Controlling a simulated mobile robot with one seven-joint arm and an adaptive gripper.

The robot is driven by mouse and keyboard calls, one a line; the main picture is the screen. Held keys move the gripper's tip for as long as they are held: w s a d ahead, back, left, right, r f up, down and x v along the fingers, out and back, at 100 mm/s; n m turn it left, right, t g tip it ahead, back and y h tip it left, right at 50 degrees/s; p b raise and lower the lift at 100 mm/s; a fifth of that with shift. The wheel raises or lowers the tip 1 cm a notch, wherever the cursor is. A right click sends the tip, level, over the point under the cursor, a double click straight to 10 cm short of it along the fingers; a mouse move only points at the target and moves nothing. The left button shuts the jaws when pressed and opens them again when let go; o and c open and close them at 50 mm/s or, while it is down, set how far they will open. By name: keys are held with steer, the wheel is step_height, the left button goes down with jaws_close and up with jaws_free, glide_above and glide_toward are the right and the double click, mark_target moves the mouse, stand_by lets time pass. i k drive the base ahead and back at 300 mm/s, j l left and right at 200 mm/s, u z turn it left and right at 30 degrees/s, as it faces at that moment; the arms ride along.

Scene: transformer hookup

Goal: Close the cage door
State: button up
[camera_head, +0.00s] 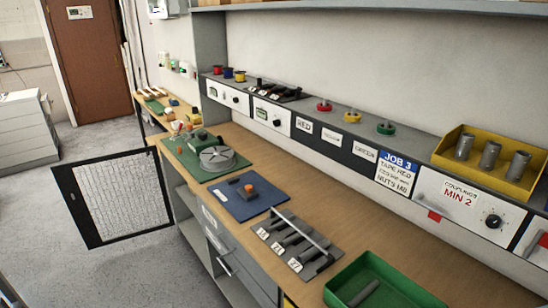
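The cage door (125,198) is a black-framed panel with a pale wire mesh. It stands upright at the left of the picture, swung out from the front of the workbench (190,217) into the aisle. Its right edge meets the bench front near a small hinge-like fitting; its left edge is free over the grey floor. My gripper is not in view.
The bench top holds a green board with a round grey part (217,158), a blue mat (247,198), a grey tool rack (297,244) and a green tray (375,285). Grey floor (105,272) lies clear around the door. A white cabinet (27,130) stands far left.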

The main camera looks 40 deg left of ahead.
mark_target(64, 176)
steer(key=u, duration=1.1)
steer(key=j+u, duration=0.15)
steer(key=u, duration=0.25)
steer(key=j+u, duration=0.2)
steer(key=u, duration=0.25)
steer(key=i+j+u, duration=0.15)
steer(key=j, duration=0.2)
steer(key=i+j+u, duration=0.15)
steer(key=j, duration=0.2)
steer(key=i+j+u, duration=0.75)
steer(key=u, duration=0.15)
steer(key=i+j+u, duration=0.4)
steer(key=i+u, duration=0.35)
steer(key=i, duration=0.2)
steer(key=i+l+u, duration=0.1)
steer(key=i+u, duration=0.25)
steer(key=i, duration=0.15)
steer(key=i+u, duration=0.3)
steer(key=i, duration=0.2)
steer(key=i+l+u, duration=0.1)
steer(key=i+u, duration=0.2)
steer(key=i, duration=0.25)
steer(key=i+l+u, duration=0.1)
steer(key=i+u, duration=0.3)
steer(key=i, duration=0.7)
